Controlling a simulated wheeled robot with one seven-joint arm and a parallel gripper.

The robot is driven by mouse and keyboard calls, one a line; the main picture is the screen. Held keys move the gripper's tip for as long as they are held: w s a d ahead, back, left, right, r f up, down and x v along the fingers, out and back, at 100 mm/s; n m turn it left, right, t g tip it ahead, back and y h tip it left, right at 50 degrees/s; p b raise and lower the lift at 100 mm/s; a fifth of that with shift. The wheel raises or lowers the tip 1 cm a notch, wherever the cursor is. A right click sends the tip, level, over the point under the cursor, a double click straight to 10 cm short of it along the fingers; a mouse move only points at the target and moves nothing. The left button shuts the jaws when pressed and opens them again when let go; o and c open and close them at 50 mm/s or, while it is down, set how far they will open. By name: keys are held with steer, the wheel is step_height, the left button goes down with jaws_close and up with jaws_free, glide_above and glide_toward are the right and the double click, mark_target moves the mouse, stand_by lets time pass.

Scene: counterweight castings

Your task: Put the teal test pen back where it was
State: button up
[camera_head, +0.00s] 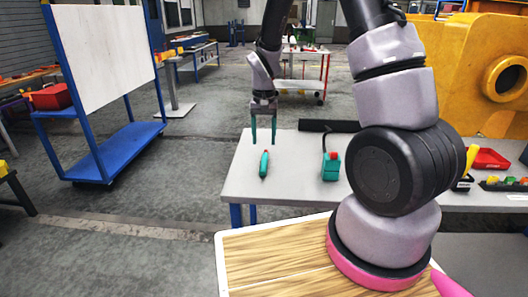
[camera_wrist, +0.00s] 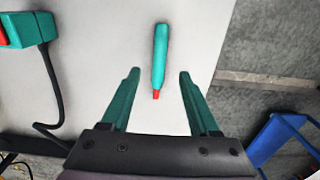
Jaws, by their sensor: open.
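The teal test pen (camera_head: 264,164), with a red tip, lies on the grey table near its left end. In the wrist view the pen (camera_wrist: 160,52) lies lengthwise, its red tip towards my gripper. My gripper (camera_head: 263,142) points down above the table, close to the pen on its far side. In the wrist view my gripper (camera_wrist: 160,73) is open and empty, its teal fingers apart on either side of the pen's line. A teal box with a red part (camera_head: 331,167) stands to the right of the pen. It also shows in the wrist view (camera_wrist: 24,29), with a black cable.
The grey table (camera_head: 293,185) is bare between the pen and the teal box. A dark bar (camera_head: 331,126) lies along its back edge. A red tray (camera_head: 490,159) sits at the right. A blue cart with a white panel (camera_head: 115,152) stands on the floor at the left.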

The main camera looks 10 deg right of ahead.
steer(key=s+d+r+t+y, duration=0.15)
steer(key=s+r, duration=0.25)
steer(key=r, duration=0.7)
steer(key=s+d+r+t, duration=0.2)
steer(key=s+d+r, duration=0.15)
steer(key=r, duration=0.75)
steer(key=s+r+t, duration=0.2)
steer(key=s+r, duration=0.2)
steer(key=s, duration=0.2)
steer(key=s+d+r+t, duration=0.1)
steer(key=s+r, duration=0.3)
steer(key=s, duration=0.2)
steer(key=shift+s+d+r+m+t, duration=0.15)
steer(key=shift+s+d+m+t, duration=0.1)
steer(key=shift+s+m+t, duration=0.1)
steer(key=shift+y, duration=0.25)
steer(key=shift+c, duration=0.3)
